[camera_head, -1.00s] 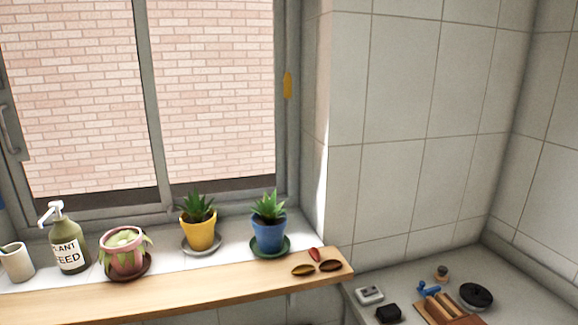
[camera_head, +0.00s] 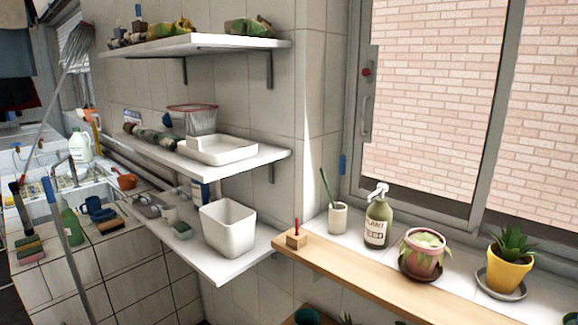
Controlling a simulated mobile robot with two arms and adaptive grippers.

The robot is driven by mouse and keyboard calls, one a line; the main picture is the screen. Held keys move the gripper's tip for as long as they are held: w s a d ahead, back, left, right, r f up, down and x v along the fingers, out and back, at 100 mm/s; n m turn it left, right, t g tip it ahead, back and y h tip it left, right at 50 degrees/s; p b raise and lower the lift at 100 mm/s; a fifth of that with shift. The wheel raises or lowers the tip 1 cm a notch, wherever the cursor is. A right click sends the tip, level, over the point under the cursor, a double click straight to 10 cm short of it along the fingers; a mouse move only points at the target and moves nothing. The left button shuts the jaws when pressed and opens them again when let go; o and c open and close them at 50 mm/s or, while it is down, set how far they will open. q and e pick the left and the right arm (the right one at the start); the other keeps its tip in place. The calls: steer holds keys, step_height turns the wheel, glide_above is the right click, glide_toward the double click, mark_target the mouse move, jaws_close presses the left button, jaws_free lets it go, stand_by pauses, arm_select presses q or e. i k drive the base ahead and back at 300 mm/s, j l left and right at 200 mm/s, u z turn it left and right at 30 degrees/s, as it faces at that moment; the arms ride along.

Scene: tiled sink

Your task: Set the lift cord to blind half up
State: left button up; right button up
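The window (camera_head: 432,95) fills the upper right, with a brick wall outside it. No lowered blind and no clear cord show across the visible glass. A small blue piece (camera_head: 342,164) is at the left side of the window recess; I cannot tell what it is. A red knob (camera_head: 366,72) sits on the left window frame, above a grey handle (camera_head: 366,118). The top of the window is cut off. Neither of my grippers is in view.
Loaded white shelves (camera_head: 195,158) stick out left of the window. A sink (camera_head: 75,178) is at far left.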

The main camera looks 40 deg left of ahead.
mark_target(342, 160)
steer(key=u, duration=1.05)
